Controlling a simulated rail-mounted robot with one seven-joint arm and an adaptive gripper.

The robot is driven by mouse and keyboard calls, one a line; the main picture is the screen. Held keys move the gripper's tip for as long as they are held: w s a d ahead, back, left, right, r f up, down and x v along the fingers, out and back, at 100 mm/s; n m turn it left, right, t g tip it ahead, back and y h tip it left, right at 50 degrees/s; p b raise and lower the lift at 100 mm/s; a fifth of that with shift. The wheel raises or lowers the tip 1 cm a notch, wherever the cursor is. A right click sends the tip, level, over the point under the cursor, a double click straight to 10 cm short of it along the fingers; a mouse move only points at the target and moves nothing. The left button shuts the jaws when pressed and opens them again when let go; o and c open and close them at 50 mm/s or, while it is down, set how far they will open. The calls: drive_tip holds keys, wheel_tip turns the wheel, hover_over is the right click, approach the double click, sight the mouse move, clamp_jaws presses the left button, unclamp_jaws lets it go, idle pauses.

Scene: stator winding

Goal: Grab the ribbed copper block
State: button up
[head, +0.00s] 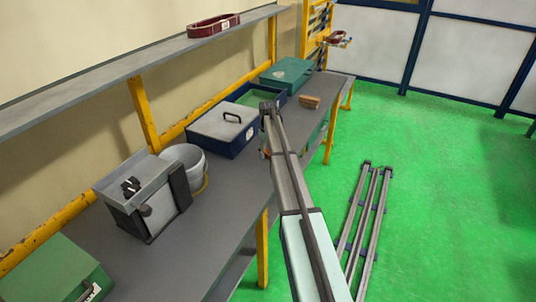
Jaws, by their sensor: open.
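A small copper-brown block (310,102), the only thing here that looks like the ribbed copper block, lies on the far part of the grey workbench (225,195). It is near the bench's right edge, in front of the green case. Its ribs are too small to make out clearly. It stands free and nothing holds it. A long grey part of my own body runs up the middle of the view and ends left of the block. I cannot make out my gripper or its fingers.
A green case (287,73) and a blue box with a grey lid (222,129) stand behind and left of the block. A white bucket (188,165), a grey metal box (145,195) and a green box (53,272) stand nearer. A shelf (130,65) overhangs the bench.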

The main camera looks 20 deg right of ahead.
clamp_jaws()
drive_tip(key=shift+r, duration=0.1)
